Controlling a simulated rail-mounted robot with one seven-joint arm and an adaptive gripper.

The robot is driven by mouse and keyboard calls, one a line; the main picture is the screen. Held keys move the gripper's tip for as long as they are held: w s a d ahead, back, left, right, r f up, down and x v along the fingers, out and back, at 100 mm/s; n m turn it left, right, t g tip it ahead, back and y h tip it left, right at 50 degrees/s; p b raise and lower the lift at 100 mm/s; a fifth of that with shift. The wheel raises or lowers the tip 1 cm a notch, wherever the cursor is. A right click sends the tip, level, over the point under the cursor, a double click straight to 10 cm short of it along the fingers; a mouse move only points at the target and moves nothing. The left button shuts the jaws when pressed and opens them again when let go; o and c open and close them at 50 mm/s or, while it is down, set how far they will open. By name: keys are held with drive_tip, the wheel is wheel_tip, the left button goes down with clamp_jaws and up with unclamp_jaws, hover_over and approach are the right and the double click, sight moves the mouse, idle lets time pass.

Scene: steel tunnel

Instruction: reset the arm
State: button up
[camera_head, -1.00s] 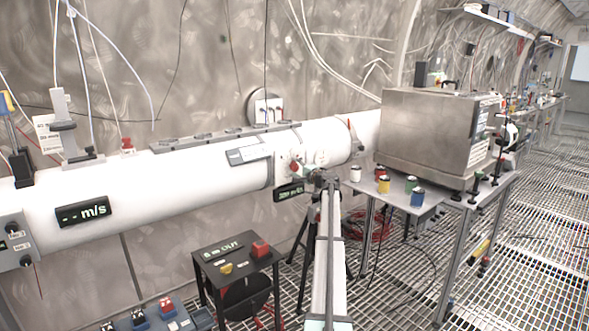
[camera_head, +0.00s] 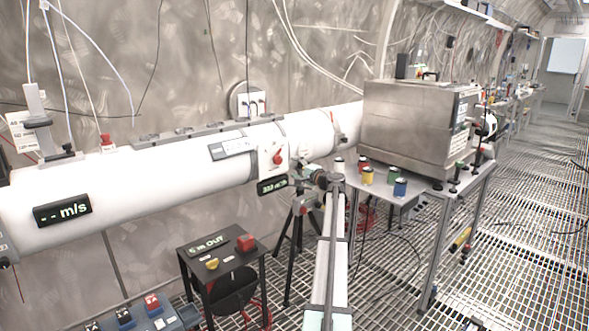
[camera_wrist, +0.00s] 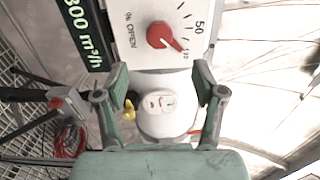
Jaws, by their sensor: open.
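My gripper (camera_wrist: 160,72) is open and empty in the wrist view, its two green-padded fingers spread apart. In the head view my arm reaches up from the bottom centre, and the gripper (camera_head: 298,174) is small and partly hidden by the wrist, close to the white pipe (camera_head: 130,185). A red knob (camera_wrist: 163,36) on a white dial panel lies beyond the fingertips, apart from them. The knob also shows in the head view (camera_head: 278,158), left of the gripper.
A black stand (camera_head: 215,245) with red and yellow buttons is left of my arm. A metal table (camera_head: 405,203) carries several coloured cans and a steel box (camera_head: 410,130) to the right. A black tripod (camera_head: 290,240) stands behind my arm. Grated floor is open at far right.

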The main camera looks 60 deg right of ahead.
drive_tip(key=a+f+n+g+y+p, duration=0.1)
drive_tip(key=a+f+n+g+y, duration=0.25)
drive_tip(key=a+f, duration=1)
drive_tip(key=a+f+n+g+y, duration=0.2)
drive_tip(key=a+f+n+g, duration=0.15)
drive_tip(key=a+f, duration=1)
drive_tip(key=s+a+f+n+g+y+p, duration=0.1)
drive_tip(key=s+a+f+n+g, duration=0.15)
drive_tip(key=a+f, duration=0.7)
drive_tip(key=s+a+f+n+g+y+p, duration=0.1)
drive_tip(key=s+a+f+g, duration=0.3)
drive_tip(key=a+f, duration=0.6)
drive_tip(key=s+a+f+n+g+p, duration=0.1)
drive_tip(key=s+a+f+n+g, duration=0.15)
drive_tip(key=s+a, duration=0.5)
drive_tip(key=s+a+f+n+g+p, duration=0.15)
drive_tip(key=s+a+f, duration=0.25)
drive_tip(key=a, duration=0.7)
drive_tip(key=s+a+f+n+g+h+p, duration=0.1)
drive_tip(key=s+a+n+g, duration=0.2)
drive_tip(key=s+a, duration=0.5)
drive_tip(key=s+a+f+n+g+h+p, duration=0.1)
drive_tip(key=s+a+n+g+h, duration=0.1)
drive_tip(key=s+a, duration=0.7)
drive_tip(key=s+n+g, duration=0.1)
drive_tip(key=s, duration=0.6)
drive_tip(key=shift+a+g, duration=0.25)
drive_tip(key=shift+g, duration=0.1)
